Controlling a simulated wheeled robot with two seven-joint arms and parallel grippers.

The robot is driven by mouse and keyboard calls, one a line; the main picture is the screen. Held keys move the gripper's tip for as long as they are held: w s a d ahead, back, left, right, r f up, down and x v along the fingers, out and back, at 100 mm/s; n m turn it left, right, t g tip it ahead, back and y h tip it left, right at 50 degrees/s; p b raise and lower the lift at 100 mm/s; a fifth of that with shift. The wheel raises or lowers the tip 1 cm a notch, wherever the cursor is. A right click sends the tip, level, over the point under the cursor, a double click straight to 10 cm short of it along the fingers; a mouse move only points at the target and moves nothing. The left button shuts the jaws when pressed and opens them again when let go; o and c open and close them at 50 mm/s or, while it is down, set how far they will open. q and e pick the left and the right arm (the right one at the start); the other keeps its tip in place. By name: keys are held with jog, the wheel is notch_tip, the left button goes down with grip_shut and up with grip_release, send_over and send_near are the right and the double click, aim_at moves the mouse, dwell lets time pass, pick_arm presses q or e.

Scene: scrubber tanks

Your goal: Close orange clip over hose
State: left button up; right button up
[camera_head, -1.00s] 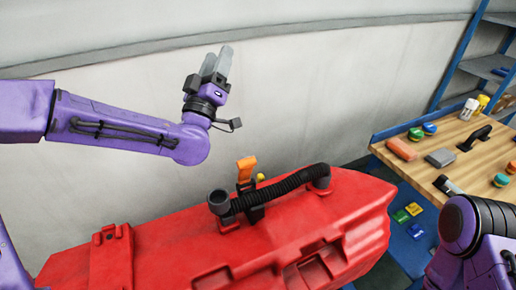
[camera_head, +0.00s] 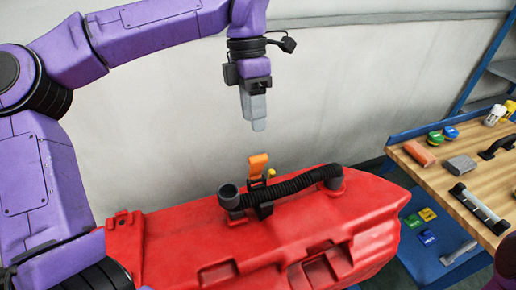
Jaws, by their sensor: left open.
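The orange clip (camera_head: 258,164) stands up, open, on a black mount on top of the red tank (camera_head: 180,235). The black ribbed hose (camera_head: 290,186) runs over the tank top from a dark round port at the left to a fitting at the right, passing in front of the clip's base. The clip is not folded over the hose. My left gripper (camera_head: 258,126) points down above the clip, with a clear gap between its grey fingertips and the clip. It is open and empty, though its fingers overlap in this view.
A small yellow knob (camera_head: 271,173) sits beside the clip. At the right, a wooden workbench (camera_head: 440,180) holds an orange block (camera_head: 419,153), a grey block (camera_head: 461,164) and a bar handle (camera_head: 479,207). A pale wall (camera_head: 160,140) stands behind the tank.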

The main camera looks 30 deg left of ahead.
aim_at(258, 156)
pick_arm(q)
jog(key=x, duration=0.9)
jog(key=shift+w+f, duration=0.1)
